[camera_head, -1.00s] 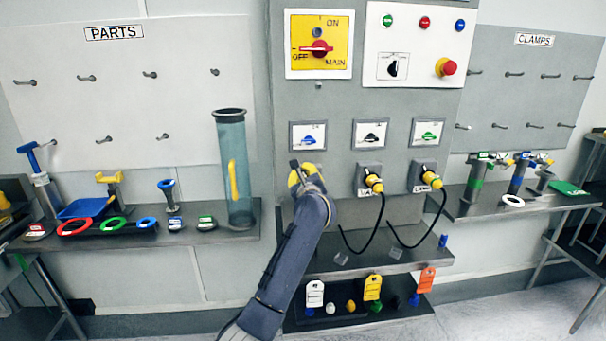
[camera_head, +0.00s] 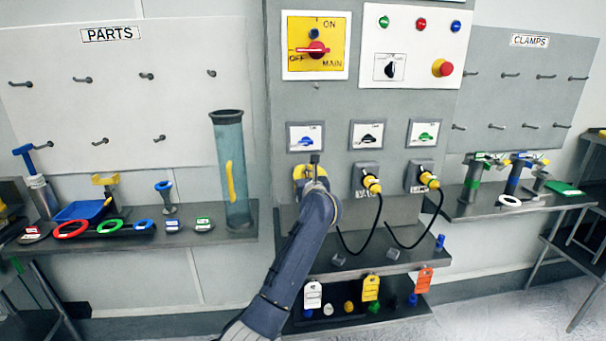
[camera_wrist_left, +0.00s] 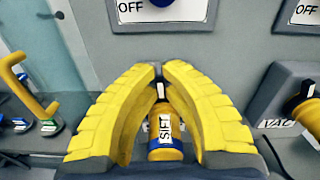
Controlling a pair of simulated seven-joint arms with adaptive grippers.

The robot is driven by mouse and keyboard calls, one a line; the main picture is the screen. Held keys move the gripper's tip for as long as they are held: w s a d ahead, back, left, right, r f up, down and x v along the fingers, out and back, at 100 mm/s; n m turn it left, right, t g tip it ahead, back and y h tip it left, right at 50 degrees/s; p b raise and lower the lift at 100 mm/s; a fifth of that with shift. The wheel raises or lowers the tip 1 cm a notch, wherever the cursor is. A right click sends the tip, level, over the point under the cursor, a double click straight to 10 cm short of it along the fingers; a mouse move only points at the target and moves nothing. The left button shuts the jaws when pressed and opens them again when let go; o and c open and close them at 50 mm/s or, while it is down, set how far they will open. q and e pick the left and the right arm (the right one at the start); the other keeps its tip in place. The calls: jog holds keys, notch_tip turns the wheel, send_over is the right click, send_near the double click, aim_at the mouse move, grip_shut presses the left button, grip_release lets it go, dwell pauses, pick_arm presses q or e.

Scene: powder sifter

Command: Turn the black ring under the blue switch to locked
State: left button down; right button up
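The blue switch (camera_head: 306,141) is on a white plate on the grey panel, and its lower part shows at the top of the left wrist view (camera_wrist_left: 162,2). My left gripper (camera_head: 308,172) is at the socket under it. In the left wrist view its yellow fingers (camera_wrist_left: 161,68) arch over a yellow plug labelled SIFT (camera_wrist_left: 165,140). The fingertips close in on a small dark part with a white mark (camera_wrist_left: 160,90), which looks like part of the black ring. The rest of the ring is hidden by the fingers. My right gripper is not in view.
Two more sockets with yellow plugs (camera_head: 372,184) (camera_head: 429,179) and black cables are close on the right; one is labelled VAC (camera_wrist_left: 277,124). A tall clear tube (camera_head: 233,190) with a yellow handle stands left. A shelf (camera_head: 350,266) lies below.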

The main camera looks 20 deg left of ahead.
pick_arm(q)
jog(key=m, duration=0.1)
jog(key=d+m, duration=0.1)
jog(key=m, duration=0.1)
jog(key=shift+w+d+m, duration=0.2)
jog(key=shift+w+m, duration=0.1)
jog(key=shift+w+d+f+m, duration=0.15)
jog(key=shift+d+m, duration=0.15)
jog(key=shift+m, duration=0.5)
jog(key=shift+w+d+f+m, duration=0.15)
jog(key=shift+d+m, duration=0.15)
jog(key=shift+m, duration=0.5)
jog(key=c, duration=1.8)
grip_release()
jog(key=v, duration=1.2)
jog(key=shift+s, duration=0.1)
